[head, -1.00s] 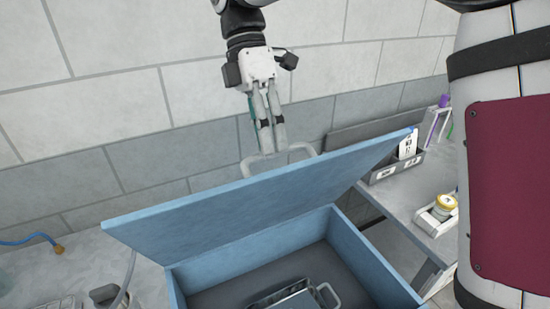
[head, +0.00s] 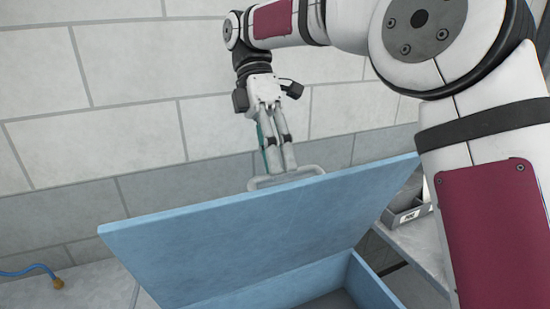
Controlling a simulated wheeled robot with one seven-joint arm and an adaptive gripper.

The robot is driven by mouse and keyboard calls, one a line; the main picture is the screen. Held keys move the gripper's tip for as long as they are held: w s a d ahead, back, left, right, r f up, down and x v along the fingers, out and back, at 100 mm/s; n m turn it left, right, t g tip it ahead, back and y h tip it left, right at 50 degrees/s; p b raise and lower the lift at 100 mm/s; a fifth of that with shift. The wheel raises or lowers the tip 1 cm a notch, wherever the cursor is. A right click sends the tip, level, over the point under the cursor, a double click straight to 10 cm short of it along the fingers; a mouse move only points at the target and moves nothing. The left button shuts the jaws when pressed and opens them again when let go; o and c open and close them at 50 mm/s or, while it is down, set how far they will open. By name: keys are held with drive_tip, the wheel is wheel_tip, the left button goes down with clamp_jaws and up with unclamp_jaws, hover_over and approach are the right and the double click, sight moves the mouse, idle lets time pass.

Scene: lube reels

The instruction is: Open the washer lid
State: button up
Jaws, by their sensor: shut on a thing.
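The washer is a blue box (head: 365,285) at the bottom of the head view, and only part of its wall and inside shows. Its blue lid (head: 240,245) is raised and tilted, with its underside facing me. A grey handle (head: 262,184) stands up behind the lid's upper edge. My gripper (head: 280,170) points down at the handle and is shut on it. The fingertips are partly hidden by the handle and the lid edge.
A grey shelf (head: 425,248) with a dark bin (head: 405,216) is at the right, partly covered by my arm. A blue hose (head: 25,270) with a brass end lies at the left. A tiled wall (head: 110,130) stands behind.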

drive_tip(key=shift+o, duration=1.1)
drive_tip(key=shift+w+f, duration=0.45)
drive_tip(key=shift+f, duration=0.25)
drive_tip(key=shift+c, duration=0.2)
drive_tip(key=shift+r, duration=0.1)
drive_tip(key=shift+c, duration=0.3)
drive_tip(key=shift+s, duration=0.15)
